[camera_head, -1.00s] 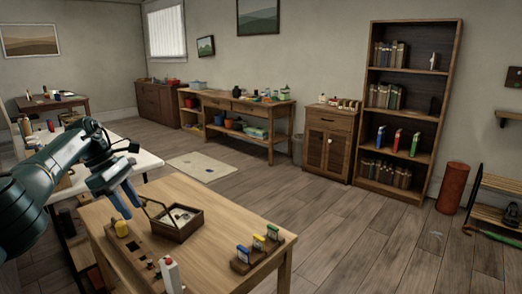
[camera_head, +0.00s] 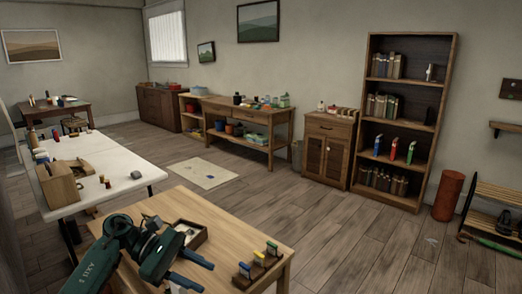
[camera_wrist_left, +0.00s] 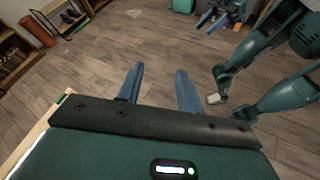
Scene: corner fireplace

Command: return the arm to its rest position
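My left arm is folded low over the near corner of the wooden table in the head view. Its gripper (camera_head: 207,278) has two blue fingers spread apart with nothing between them, pointing right. In the left wrist view the left gripper (camera_wrist_left: 160,69) is open too, with bare floor showing between its fingers. My right gripper (camera_wrist_left: 211,20) shows small at the top of that view, its blue fingers seemingly apart and empty. My right arm's teal links fill the right of the wrist view. The right arm is not in the head view.
The wooden table (camera_head: 238,228) holds an open box (camera_head: 194,236), partly hidden by my left arm, and a rack of colored tabs (camera_head: 258,266). A white table (camera_head: 125,168) with small items stands at left. A bookshelf (camera_head: 454,100) stands at right.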

